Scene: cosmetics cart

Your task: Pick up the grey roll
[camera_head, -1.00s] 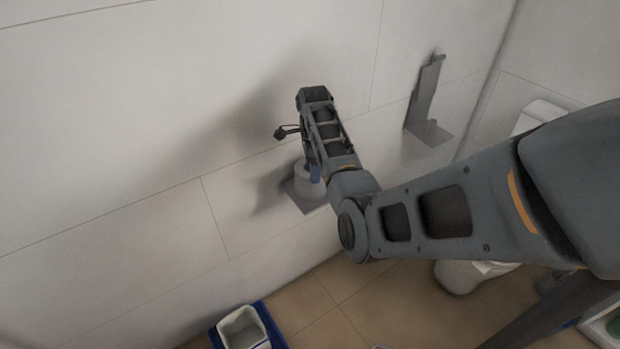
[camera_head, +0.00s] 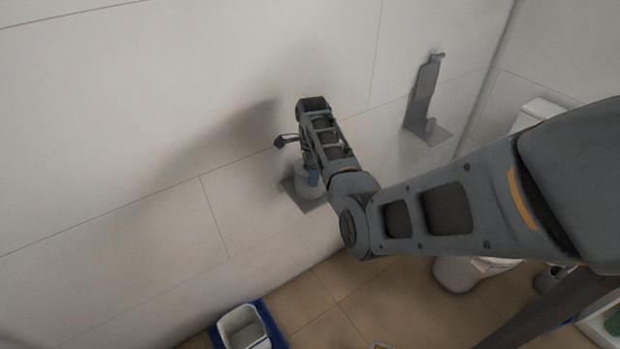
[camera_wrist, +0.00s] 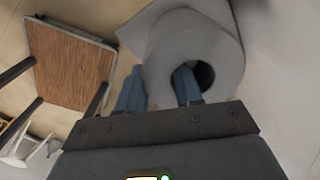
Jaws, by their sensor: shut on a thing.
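The grey roll (camera_wrist: 215,45) fills the upper middle of the wrist view, with its dark core hole facing the camera. My gripper (camera_wrist: 160,88) is shut on the roll's wall, with one blue finger in the core hole and the other outside the roll. In the head view the roll (camera_head: 304,182) is partly hidden behind my gripper (camera_head: 312,177). It is at a small grey wall shelf (camera_head: 308,206); I cannot tell whether it touches the shelf.
A second grey wall holder (camera_head: 424,100) is to the right. A toilet (camera_head: 470,274) is at the right. A wooden-topped table (camera_wrist: 68,62) shows in the wrist view. The wall is close behind my gripper.

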